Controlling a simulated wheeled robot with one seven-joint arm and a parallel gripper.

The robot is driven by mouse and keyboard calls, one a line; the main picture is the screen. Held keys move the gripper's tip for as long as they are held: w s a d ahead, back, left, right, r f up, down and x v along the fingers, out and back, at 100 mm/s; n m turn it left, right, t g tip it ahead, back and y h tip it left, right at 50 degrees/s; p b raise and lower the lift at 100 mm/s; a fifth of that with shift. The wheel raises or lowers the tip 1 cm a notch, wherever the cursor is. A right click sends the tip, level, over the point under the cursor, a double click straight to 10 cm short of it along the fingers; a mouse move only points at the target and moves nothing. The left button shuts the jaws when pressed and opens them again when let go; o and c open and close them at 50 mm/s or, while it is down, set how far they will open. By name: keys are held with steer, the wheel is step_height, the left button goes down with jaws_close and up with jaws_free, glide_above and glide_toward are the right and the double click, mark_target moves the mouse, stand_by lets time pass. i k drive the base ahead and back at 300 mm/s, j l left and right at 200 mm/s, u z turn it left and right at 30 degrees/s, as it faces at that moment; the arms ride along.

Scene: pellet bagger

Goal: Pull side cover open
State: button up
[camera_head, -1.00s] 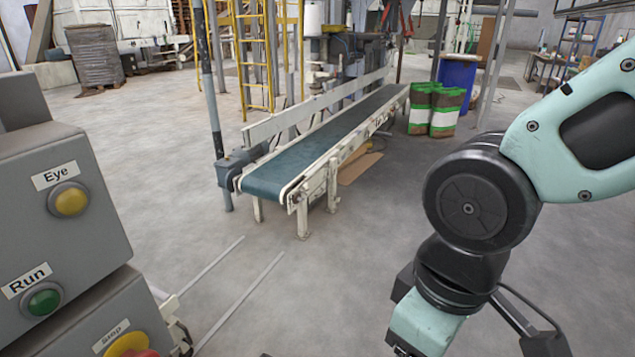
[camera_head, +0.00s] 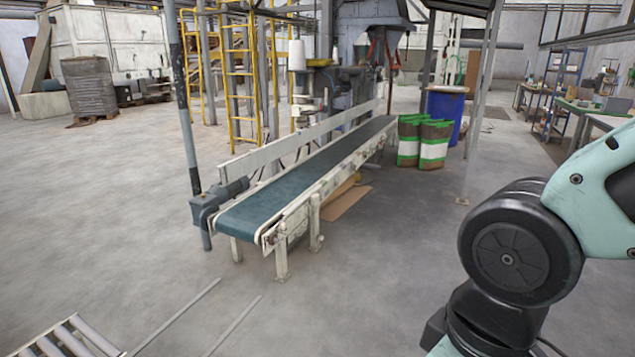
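No side cover can be made out for certain in the head view. The bagging machine (camera_head: 362,45) stands at the back centre, behind the far part of a conveyor with a dark blue-green belt (camera_head: 290,188). My arm shows at the right edge, teal with a dark round joint. My gripper is out of view, so its state is hidden.
Green, white and brown bags (camera_head: 433,145) stand beside a blue barrel (camera_head: 446,112). Yellow ladders (camera_head: 243,85) rise behind the conveyor. A roller track (camera_head: 72,340) lies at the lower left. Open concrete floor (camera_head: 110,200) spreads left of the conveyor.

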mark_target(292, 220)
steer(key=i+l+z, duration=0.2)
steer(key=i+l, duration=0.2)
steer(key=i+l+z, duration=0.2)
steer(key=i+l, duration=0.15)
steer(key=i+l+z, duration=0.2)
steer(key=i, duration=0.4)
steer(key=i+j+u, duration=0.2)
steer(key=i+u, duration=0.2)
steer(key=i, duration=0.25)
steer(key=i+u, duration=0.4)
steer(key=i, duration=0.3)
steer(key=i+l+u, duration=0.3)
steer(key=i+u, duration=0.15)
steer(key=i, duration=0.2)
steer(key=i+u, duration=0.2)
steer(key=i, duration=1.2)
